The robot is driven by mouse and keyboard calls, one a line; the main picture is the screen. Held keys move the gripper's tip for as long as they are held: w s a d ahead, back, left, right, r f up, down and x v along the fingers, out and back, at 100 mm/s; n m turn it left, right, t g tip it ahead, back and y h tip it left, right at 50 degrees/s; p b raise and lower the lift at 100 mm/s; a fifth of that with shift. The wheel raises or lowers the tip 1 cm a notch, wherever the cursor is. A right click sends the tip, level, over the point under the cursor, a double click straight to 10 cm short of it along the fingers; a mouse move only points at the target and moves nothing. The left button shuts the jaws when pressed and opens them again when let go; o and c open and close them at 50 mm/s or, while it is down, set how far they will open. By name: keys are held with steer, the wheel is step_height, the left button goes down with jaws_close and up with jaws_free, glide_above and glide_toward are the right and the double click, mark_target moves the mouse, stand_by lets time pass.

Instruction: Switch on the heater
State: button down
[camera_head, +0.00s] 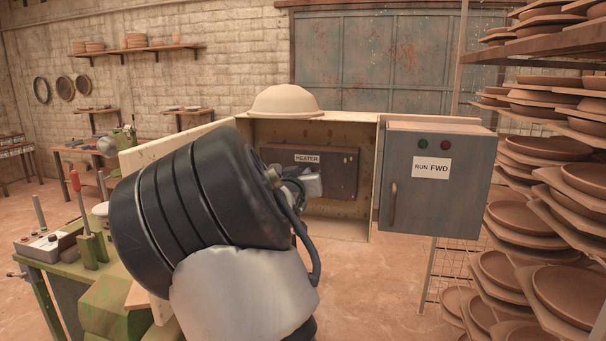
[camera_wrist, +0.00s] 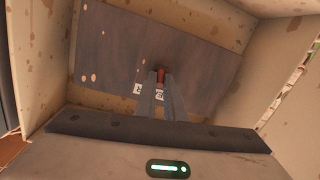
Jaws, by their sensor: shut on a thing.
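The heater panel (camera_head: 335,175) is a dark brown plate with a white "HEATER" label (camera_head: 307,158), mounted inside an open beige box. In the wrist view the panel (camera_wrist: 115,55) fills much of the picture. A small reddish-brown switch lever (camera_wrist: 161,74) stands out from it. My gripper (camera_wrist: 159,80) reaches into the box, with its fingers closed around the lever. The fingers hide part of the lever and of the white label marks (camera_wrist: 138,88). In the head view my arm covers the left of the box, and the lever cannot be made out.
A beige hard hat (camera_head: 284,102) sits on top of the box (camera_head: 345,225). A grey cabinet (camera_head: 436,185) marked "RUN FWD" stands right of it. Racks of brown plates (camera_head: 545,185) fill the right side. A green bench (camera_head: 62,255) with tools stands at left.

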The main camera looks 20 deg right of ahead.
steer(key=shift+r+g, duration=0.1)
steer(key=shift+g, duration=0.2)
steer(key=c, duration=1.8)
jaws_free()
steer(key=shift+c, duration=0.2)
steer(key=v, duration=1.2)
steer(key=shift+d+r, duration=0.1)
steer(key=shift+d, duration=0.05)
